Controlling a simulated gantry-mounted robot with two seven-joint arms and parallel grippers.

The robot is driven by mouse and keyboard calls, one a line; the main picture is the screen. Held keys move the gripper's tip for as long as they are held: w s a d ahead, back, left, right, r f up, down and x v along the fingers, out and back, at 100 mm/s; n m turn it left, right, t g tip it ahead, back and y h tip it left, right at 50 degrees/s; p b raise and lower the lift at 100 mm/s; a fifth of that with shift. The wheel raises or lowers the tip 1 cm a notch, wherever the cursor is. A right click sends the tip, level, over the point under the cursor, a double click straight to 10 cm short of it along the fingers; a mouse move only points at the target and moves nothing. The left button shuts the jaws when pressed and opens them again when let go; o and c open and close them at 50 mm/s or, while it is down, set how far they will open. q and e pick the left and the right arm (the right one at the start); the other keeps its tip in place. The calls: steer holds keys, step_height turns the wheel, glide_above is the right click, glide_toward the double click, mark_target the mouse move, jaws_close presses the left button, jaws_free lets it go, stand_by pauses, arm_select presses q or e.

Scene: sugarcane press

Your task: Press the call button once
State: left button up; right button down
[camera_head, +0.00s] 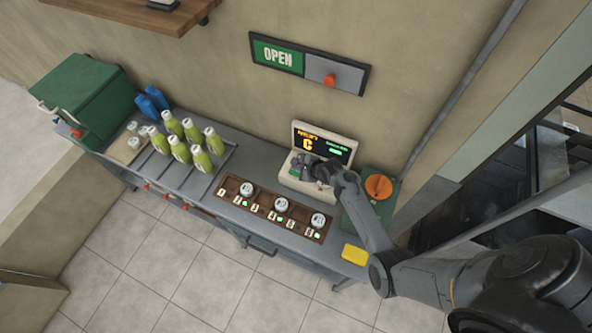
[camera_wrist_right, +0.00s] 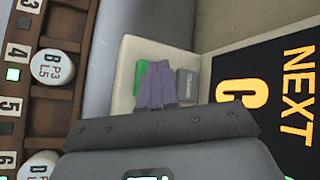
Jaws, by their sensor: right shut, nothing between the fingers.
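A cream console (camera_head: 294,181) with a tilted dark screen (camera_head: 322,146) stands on the counter against the wall. In the right wrist view the screen (camera_wrist_right: 268,95) reads NEXT and a large orange C. On the console's sloped front are a green button (camera_wrist_right: 141,77) and a grey button (camera_wrist_right: 187,85) with lettering too small to read. I cannot tell for certain which is the call button. My right gripper (camera_head: 299,164) is shut and empty over this front. Its purple fingertips (camera_wrist_right: 159,68) partly cover the green button, with the grey one just beside them. Contact cannot be judged.
A brown rack (camera_head: 232,187) with round white-topped pieces and numbered slots lies left of the console. Several green bottles (camera_head: 191,130) stand farther left.

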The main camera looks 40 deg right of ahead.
steer(key=shift+f, duration=0.2)
stand_by(0.3)
steer(key=shift+f, duration=0.25)
steer(key=shift+f+b, duration=0.35)
steer(key=shift+f, duration=0.15)
stand_by(0.8)
steer(key=shift+r, duration=0.1)
steer(key=shift+r+p, duration=0.7)
steer(key=shift+p, duration=0.3)
steer(key=shift+r, duration=0.15)
